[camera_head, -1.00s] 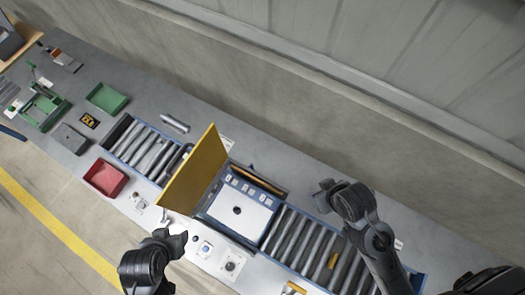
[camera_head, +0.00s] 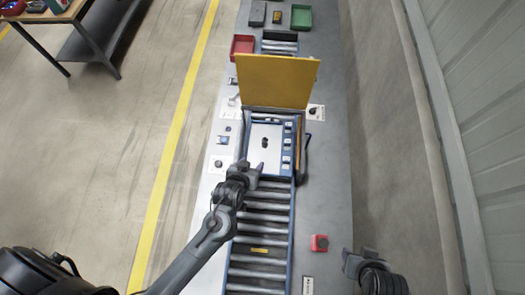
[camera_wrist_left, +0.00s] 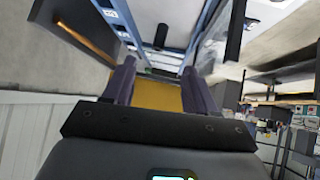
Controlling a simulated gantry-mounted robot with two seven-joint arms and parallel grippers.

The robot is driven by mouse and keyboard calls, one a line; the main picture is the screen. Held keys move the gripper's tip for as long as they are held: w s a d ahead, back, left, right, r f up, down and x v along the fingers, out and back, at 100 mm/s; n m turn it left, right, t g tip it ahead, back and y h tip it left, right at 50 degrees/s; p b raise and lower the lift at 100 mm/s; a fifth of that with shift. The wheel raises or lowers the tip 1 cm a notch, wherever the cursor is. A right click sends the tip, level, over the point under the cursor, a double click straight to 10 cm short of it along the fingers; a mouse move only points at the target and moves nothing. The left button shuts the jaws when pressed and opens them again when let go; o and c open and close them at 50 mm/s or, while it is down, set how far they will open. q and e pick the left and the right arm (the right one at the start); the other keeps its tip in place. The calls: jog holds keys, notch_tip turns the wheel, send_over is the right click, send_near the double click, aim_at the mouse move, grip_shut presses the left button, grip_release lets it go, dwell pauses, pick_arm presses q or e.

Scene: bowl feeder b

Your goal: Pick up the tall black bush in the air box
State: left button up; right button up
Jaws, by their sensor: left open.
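The tall black bush (camera_head: 265,142) stands on the white plate inside the air box (camera_head: 256,165), whose yellow lid (camera_head: 277,82) is open. In the left wrist view the black bush (camera_wrist_left: 160,37) shows beyond my fingers, roughly centred between them and not touching them. My left gripper (camera_head: 253,168) is open and empty, at the near edge of the air box, just short of the bush. My right gripper (camera_head: 352,263) is at the lower right, away from the box; its jaw opening is too small to tell.
A roller conveyor (camera_head: 262,218) runs from the box toward me, with a small yellow piece on it. A red button box (camera_head: 319,243) sits to its right. A red bin (camera_head: 242,45) and a green bin (camera_head: 301,17) stand beyond the lid. The lid stands upright behind the plate.

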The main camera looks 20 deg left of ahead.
pick_arm(q)
jog(key=w+d+f+n+t+y+b, duration=0.1)
jog(key=w+d+f+t+y+b, duration=0.1)
jog(key=w+f, duration=0.1)
jog(key=y, duration=0.1)
send_near(265, 141)
jog(key=w+f, duration=0.2)
jog(key=w, duration=0.1)
jog(key=shift+a+t, duration=0.4)
jog(key=shift+x, duration=1.85)
jog(key=shift+w+a+f, duration=0.3)
jog(key=shift+w+f, duration=0.15)
jog(key=shift+w, duration=0.1)
grip_shut()
